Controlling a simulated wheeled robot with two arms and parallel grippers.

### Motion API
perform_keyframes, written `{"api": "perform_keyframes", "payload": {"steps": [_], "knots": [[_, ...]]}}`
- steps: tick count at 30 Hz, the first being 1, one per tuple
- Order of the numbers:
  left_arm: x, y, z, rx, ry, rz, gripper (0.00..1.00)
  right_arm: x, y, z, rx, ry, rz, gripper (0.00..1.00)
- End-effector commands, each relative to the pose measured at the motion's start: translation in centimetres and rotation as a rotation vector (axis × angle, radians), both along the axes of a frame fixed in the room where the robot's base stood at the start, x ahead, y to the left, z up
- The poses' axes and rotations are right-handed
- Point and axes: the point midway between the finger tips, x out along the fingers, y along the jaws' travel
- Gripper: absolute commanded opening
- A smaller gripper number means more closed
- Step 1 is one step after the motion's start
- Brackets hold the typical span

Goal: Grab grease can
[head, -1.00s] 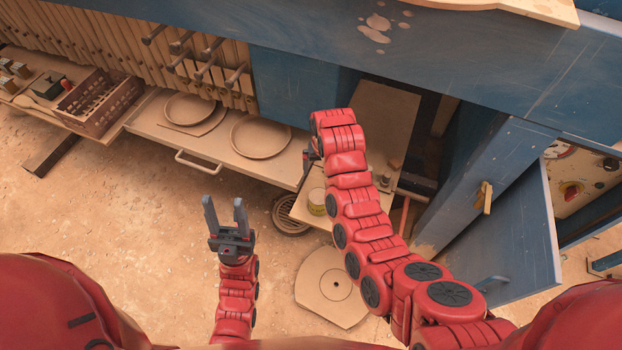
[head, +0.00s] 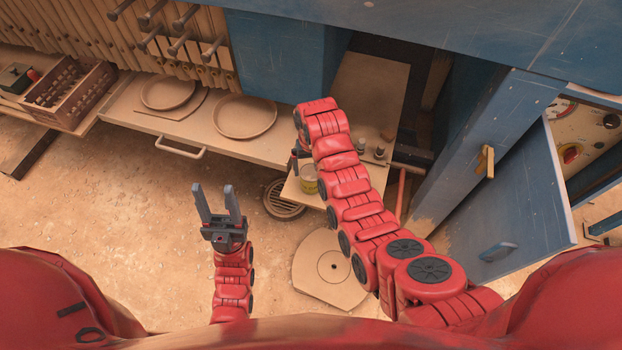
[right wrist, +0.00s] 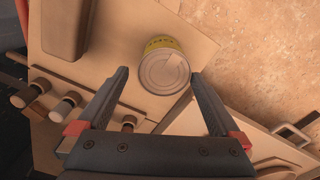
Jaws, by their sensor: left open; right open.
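The grease can (head: 309,180) is a small tin with a yellow band and a pale lid. It stands on a low wooden shelf, partly beside my right arm in the head view. In the right wrist view the can (right wrist: 164,68) shows from above, just ahead of the fingertips and between their lines. My right gripper (right wrist: 160,75) is open, with nothing between its fingers; in the head view it is mostly hidden by my arm. My left gripper (head: 218,192) is open and empty above the floor, left of the can.
Small bottles (right wrist: 64,106) stand on the shelf near my right gripper. A drawer-like board with plates (head: 245,117) lies left of the can. A blue post and an open blue door (head: 520,200) stand at the right. A floor drain (head: 285,198) lies below the shelf.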

Motion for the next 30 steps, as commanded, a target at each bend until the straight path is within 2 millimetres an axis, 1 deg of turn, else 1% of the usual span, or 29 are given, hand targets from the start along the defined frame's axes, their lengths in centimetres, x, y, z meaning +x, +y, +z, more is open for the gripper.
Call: {"api": "perform_keyframes", "payload": {"steps": [2, 5, 9, 12, 18, 27, 29, 30], "knots": [[0.0, 0.0, 0.5, 0.000, 0.000, 0.000, 0.50, -0.1, 0.0, -0.2, 0.000, 0.002, 0.000, 1.00], [0.0, 0.0, 1.5, 0.000, 0.000, 0.000, 0.50, -0.4, 0.1, -1.0, -0.002, 0.006, 0.000, 1.00], [0.0, 0.0, 2.8, 0.000, 0.000, 0.000, 0.50, -0.6, 0.3, -2.6, -0.002, 0.005, 0.000, 1.00], [0.0, 0.0, 2.8, 0.000, 0.000, 0.000, 0.50, -0.5, 0.4, -3.7, 0.000, 0.004, 0.001, 1.00], [0.0, 0.0, 3.1, 0.000, 0.000, 0.000, 0.50, -0.5, 0.4, -5.0, 0.000, 0.002, 0.000, 1.00], [0.0, 0.0, 3.1, 0.000, 0.000, 0.000, 0.50, -0.4, 0.4, -5.2, 0.001, -0.002, -0.001, 1.00], [0.0, 0.0, 3.1, 0.000, 0.000, 0.000, 0.50, -0.4, 0.4, -5.2, 0.001, -0.002, -0.001, 0.89], [0.0, 0.0, 3.1, 0.000, 0.000, 0.000, 0.50, -0.4, 0.4, -5.2, 0.001, -0.002, -0.001, 0.82]]}}
